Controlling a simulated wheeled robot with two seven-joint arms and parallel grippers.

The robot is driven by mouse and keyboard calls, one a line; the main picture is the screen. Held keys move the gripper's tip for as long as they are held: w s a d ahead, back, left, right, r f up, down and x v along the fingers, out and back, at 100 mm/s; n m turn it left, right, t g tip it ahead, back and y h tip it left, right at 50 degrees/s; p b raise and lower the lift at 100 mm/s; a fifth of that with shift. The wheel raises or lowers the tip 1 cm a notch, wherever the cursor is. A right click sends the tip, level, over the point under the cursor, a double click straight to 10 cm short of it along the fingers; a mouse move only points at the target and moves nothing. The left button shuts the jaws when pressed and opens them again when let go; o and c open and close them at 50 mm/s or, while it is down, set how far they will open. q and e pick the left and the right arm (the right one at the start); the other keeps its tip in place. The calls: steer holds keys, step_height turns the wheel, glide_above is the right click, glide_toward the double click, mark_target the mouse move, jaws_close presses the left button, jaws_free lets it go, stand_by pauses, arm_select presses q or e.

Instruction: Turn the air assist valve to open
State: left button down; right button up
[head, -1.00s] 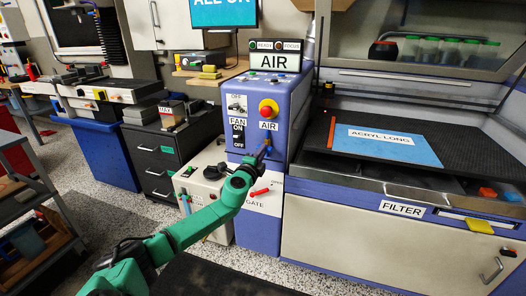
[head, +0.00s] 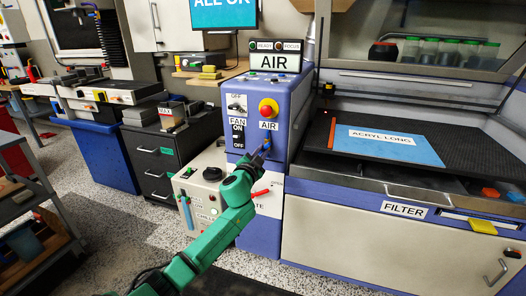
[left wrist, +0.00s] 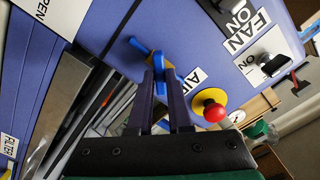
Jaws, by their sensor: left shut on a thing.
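The air assist valve has a small blue handle (left wrist: 160,66) on the blue panel near the AIR label (left wrist: 195,78) in the left wrist view. One blue arm of it points up and left in that view. My left gripper (left wrist: 162,82) is shut on the handle, with a dark finger on each side. In the head view my left gripper (head: 260,155) is at the cabinet front below the AIR label, and it mostly hides the valve (head: 267,145). My right gripper is not in view.
A red button on a yellow base (head: 268,109) sits just above the valve. The FAN switch (head: 238,135) is to its left. A red lever (head: 261,193) is below. The laser bed with a blue ACRYL LONG sheet (head: 400,148) is to the right.

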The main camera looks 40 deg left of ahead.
arm_select(q)
steer(key=n, duration=0.3)
steer(key=shift+n+p, duration=0.4)
steer(key=shift+n, duration=0.4)
steer(key=shift+r+n+p, duration=0.1)
steer(key=shift+n+p, duration=0.45)
steer(key=shift+n, duration=0.55)
steer(key=shift+n+p, duration=0.4)
steer(key=shift+n, duration=0.6)
steer(key=c, duration=0.7)
jaws_free()
